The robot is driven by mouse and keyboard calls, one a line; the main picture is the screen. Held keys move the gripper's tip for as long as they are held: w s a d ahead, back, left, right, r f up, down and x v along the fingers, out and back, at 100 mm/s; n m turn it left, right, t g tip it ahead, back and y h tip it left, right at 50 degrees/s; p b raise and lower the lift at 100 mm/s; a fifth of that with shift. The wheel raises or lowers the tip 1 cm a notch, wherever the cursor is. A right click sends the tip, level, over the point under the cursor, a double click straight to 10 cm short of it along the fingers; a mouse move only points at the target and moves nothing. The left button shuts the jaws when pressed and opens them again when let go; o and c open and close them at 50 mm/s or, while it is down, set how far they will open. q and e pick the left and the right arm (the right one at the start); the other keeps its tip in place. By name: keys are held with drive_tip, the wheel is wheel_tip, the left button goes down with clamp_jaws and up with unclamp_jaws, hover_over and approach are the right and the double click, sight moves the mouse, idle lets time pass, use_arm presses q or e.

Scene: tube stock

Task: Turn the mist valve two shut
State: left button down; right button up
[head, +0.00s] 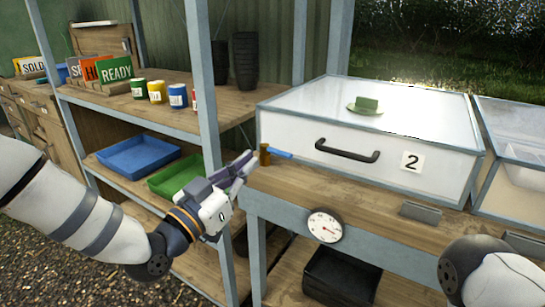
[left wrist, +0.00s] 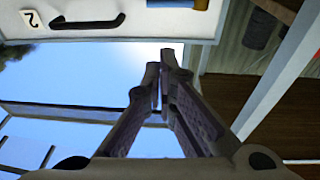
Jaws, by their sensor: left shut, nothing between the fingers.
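The mist valve, with a brass body (head: 265,155) and a blue lever (head: 281,153), sits at the left front corner of the white cold frame marked 2 (head: 375,162). Its lever points to the right, roughly along the box front. The blue lever also shows at the top edge of the left wrist view (left wrist: 201,4), with the brass body beside it, partly cut off. My left gripper (head: 248,163) is shut and empty, just left of the brass body and apparently apart from it. My right gripper is out of view; only part of the right arm shows at lower right.
A grey shelf post (head: 206,90) rises close behind my left gripper. A round dial (head: 325,226) hangs on the bench front below the valve. The box has a black handle (head: 347,152). Blue (head: 137,155) and green (head: 175,175) trays lie on the shelf at left.

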sight(277, 152)
use_arm(q)
drive_tip(key=w+d+f+b, duration=0.1)
drive_tip(key=w+d, duration=0.4)
drive_tip(key=w, duration=0.2)
drive_tip(key=shift+w, duration=0.25)
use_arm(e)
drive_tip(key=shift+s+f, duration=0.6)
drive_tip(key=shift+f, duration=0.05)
use_arm(q)
drive_tip(key=shift+d, duration=0.1)
drive_tip(key=shift+f, duration=0.1)
